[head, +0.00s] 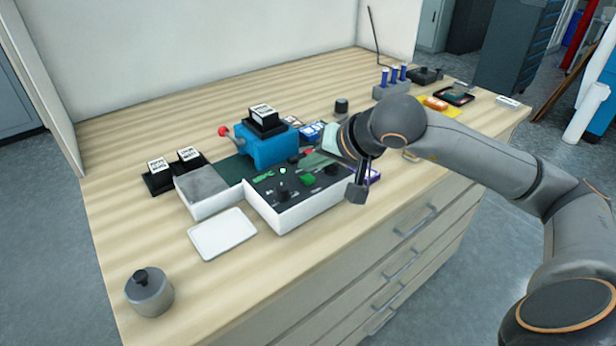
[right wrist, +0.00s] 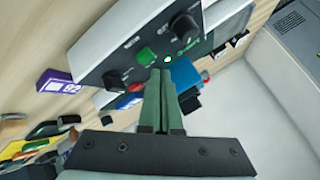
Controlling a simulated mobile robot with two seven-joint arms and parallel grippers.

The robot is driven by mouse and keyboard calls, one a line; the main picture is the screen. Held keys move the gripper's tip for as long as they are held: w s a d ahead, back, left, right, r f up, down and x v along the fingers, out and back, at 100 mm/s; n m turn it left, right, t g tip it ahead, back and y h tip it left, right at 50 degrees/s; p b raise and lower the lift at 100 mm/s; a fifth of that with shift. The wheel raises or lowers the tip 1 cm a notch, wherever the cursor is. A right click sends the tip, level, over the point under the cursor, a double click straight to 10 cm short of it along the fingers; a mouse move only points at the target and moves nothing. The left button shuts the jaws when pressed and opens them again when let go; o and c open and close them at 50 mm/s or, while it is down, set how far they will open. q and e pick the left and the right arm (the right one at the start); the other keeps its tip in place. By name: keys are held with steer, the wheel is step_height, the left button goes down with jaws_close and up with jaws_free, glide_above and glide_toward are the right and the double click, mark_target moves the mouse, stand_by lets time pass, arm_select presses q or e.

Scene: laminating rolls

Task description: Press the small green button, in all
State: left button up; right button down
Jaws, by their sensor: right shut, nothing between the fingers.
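The small green button (head: 308,180) sits on the dark top of a white control box (head: 303,215). In the right wrist view the button (right wrist: 147,55) shows just beyond and slightly left of my fingertips. My right gripper (head: 304,168) is shut and empty, its green-grey fingers reaching over the box's far right part. The right wrist view also shows the closed fingers (right wrist: 160,74). They look close to the button, but I cannot tell whether they touch it. My left gripper is not in view.
Black knobs (head: 282,192) and a red button (right wrist: 135,87) share the panel. A blue press (head: 265,148) with a red-tipped lever stands behind. A white tray (head: 222,234) and a lidded grey pot (head: 150,291) lie at the front left. Free tabletop lies between them.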

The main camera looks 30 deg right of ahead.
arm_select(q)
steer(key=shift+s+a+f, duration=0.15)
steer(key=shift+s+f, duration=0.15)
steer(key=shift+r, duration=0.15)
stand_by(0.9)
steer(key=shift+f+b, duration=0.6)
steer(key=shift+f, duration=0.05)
arm_select(e)
steer(key=shift+f, duration=0.4)
